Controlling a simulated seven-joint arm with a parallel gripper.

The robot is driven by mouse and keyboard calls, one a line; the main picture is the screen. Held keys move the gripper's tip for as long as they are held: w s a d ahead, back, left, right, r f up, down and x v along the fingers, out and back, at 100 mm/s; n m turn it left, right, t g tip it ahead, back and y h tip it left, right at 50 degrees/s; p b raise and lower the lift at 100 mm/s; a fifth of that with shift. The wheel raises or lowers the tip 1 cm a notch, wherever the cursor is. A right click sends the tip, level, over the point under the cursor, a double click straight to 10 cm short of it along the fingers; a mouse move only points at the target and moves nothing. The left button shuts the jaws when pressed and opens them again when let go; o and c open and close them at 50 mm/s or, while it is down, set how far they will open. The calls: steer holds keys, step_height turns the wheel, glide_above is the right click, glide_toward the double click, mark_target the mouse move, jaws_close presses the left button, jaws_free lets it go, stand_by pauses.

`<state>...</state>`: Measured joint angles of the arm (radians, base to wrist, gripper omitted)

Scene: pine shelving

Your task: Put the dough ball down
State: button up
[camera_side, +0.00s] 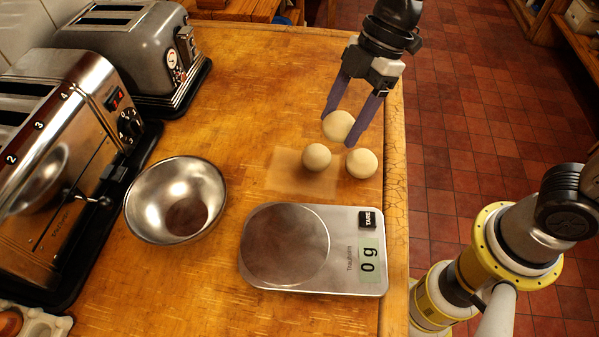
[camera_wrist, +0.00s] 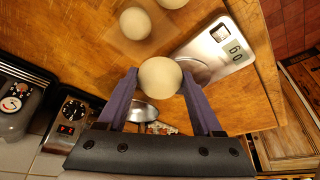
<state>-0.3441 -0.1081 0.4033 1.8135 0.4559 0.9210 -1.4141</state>
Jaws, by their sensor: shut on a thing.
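My gripper (camera_side: 353,113) is shut on a pale dough ball (camera_side: 338,125), with a purple finger on either side of it. In the wrist view the held dough ball (camera_wrist: 160,77) sits between the fingertips (camera_wrist: 160,80). Two more dough balls are on the worktop below: one on the left (camera_side: 316,157) and one on the right (camera_side: 361,163). The held ball appears above and behind them in the side view; its exact height is hard to tell. A kitchen scale (camera_side: 340,279) in front reads 0 g, and its round plate (camera_side: 285,245) is empty.
An empty metal bowl (camera_side: 176,199) stands left of the scale. Two toasters, one near (camera_side: 75,140) and one far (camera_side: 150,60), line the left side. A pale square sheet (camera_side: 290,178) lies by the dough balls. The worktop's right edge (camera_side: 395,200) is close.

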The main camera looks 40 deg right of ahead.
steer(key=shift+s+d+f, duration=0.1)
steer(key=shift+s+f, duration=0.05)
steer(key=shift+s, duration=0.1)
steer(key=s+a+r+n, duration=0.1)
steer(key=s+a, duration=0.1)
steer(key=s, duration=0.5)
steer(key=s+a+r+n, duration=0.1)
steer(key=s+a+r, duration=0.1)
steer(key=s, duration=0.5)
glide_toward(281, 244)
steer(key=shift+s+a+f+g, duration=0.1)
steer(key=shift+a+f+g, duration=0.3)
steer(key=shift+a+f, duration=0.45)
steer(key=shift+w+a+f, duration=0.15)
steer(key=shift+a+f, duration=0.05)
steer(key=shift+f, duration=0.75)
steer(key=shift+w+a+f, duration=0.15)
steer(key=shift+a+f, duration=0.05)
steer(key=shift+f, duration=0.75)
steer(key=shift+f, duration=0.15)
steer(key=o, duration=0.8)
steer(key=shift+o, duration=0.2)
